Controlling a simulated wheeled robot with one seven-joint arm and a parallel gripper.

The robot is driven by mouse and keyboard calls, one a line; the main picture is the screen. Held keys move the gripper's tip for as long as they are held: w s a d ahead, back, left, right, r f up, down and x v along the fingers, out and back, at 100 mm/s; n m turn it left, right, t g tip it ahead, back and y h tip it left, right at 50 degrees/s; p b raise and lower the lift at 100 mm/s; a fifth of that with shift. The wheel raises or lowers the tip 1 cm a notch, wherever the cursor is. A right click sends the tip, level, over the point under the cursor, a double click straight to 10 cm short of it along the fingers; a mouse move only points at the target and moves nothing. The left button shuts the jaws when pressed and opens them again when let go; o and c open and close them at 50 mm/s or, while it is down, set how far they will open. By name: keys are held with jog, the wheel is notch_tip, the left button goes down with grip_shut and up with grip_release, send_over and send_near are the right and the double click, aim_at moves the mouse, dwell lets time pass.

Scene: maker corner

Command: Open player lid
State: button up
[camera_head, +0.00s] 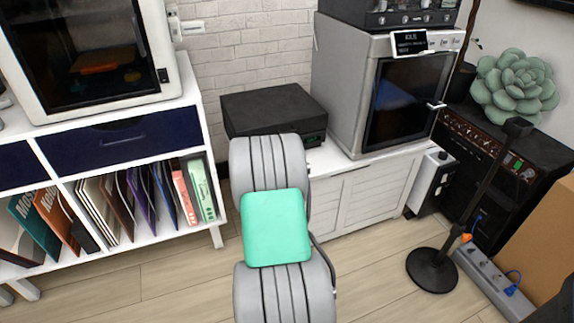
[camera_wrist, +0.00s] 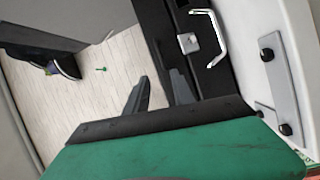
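The player appears to be the flat black box (camera_head: 275,110) on the white cabinet in the head view. Its dark top looks closed and level, and a small green display shows at its front right. My arm rises in front of it and hides part of its front. My gripper is hidden behind the arm in the head view. In the wrist view my gripper (camera_wrist: 160,82) has its two dark fingers apart, with nothing visible between them. The player cannot be clearly made out in the wrist view.
A white-framed machine (camera_head: 168,45) stands left on a shelf unit (camera_head: 120,258) with books. A grey machine with a dark door (camera_head: 405,100) stands right of the player. In the wrist view, a black panel with a silver handle (camera_wrist: 212,38) is close to the fingers.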

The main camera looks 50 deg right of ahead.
jog(key=w+d+n, duration=0.1)
jog(key=w+d, duration=0.1)
jog(key=d, duration=0.5)
jog(key=shift+w+d+f+t+h+b, duration=0.2)
jog(key=shift+w+f+t+h+b, duration=0.1)
jog(key=shift+w+h+b, duration=0.1)
grip_shut()
jog(key=shift+w+a, duration=0.1)
dwell(1.0)
